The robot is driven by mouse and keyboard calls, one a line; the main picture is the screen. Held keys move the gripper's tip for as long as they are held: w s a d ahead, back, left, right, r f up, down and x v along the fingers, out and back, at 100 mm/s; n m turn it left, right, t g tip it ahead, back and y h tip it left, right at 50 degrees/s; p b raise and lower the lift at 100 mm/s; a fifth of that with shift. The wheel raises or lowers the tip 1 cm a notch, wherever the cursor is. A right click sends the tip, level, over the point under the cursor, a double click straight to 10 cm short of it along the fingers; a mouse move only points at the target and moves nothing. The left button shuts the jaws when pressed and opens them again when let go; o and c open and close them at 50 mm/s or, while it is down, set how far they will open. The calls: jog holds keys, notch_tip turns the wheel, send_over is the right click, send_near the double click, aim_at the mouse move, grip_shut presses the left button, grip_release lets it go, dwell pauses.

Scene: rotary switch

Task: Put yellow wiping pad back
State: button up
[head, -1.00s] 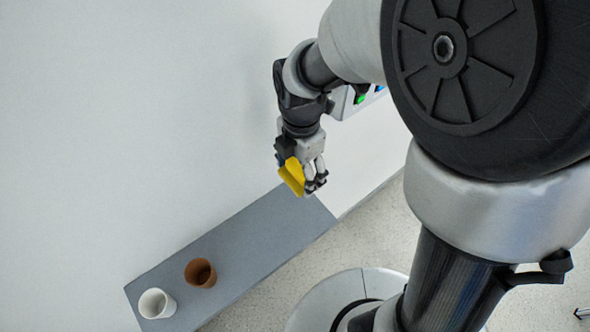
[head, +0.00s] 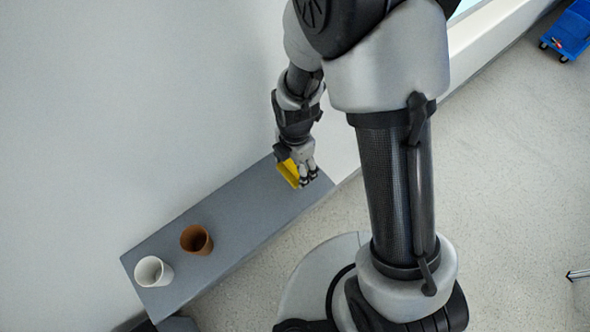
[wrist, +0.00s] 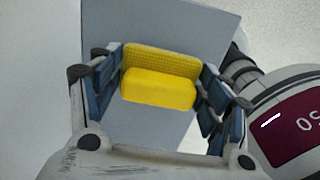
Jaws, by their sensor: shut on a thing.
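The yellow wiping pad (head: 288,173) is between the fingers of my gripper (head: 296,176) in the head view. My gripper is shut on it, over the right end of the grey shelf (head: 222,204). In the wrist view, the pad (wrist: 158,88) spans the space between the blue finger pads of my gripper (wrist: 160,85), with the grey shelf surface behind it. I cannot tell whether the pad touches the shelf.
A brown cup (head: 196,240) and a white cup (head: 153,271) stand at the left end of the shelf. A pale wall rises behind it. A blue cart (head: 570,28) is far off at the upper right. The shelf between the cups and my gripper is clear.

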aim_at(295, 172)
jog(key=shift+f, duration=1.75)
jog(key=shift+b, duration=0.3)
jog(key=shift+f, duration=0.2)
jog(key=o, duration=1.1)
notch_tip(295, 172, up, 13)
jog(key=shift+f+p, duration=0.15)
jog(key=shift+p, duration=1)
jog(key=s+d+r+m+t, duration=0.1)
jog(key=s+d+r+m, duration=0.2)
jog(key=r+m, duration=0.4)
jog(key=s+d+r+m+t, duration=0.2)
jog(key=s+d+r+m, duration=0.2)
jog(key=m, duration=0.5)
jog(key=s+d+r+m+t, duration=0.1)
jog(key=s+d+r+m, duration=0.2)
jog(key=s+r+m, duration=0.3)
notch_tip(295, 172, up, 4)
jog(key=m, duration=0.2)
jog(key=shift+s+d+m+t, duration=0.3)
jog(key=shift+m, duration=0.1)
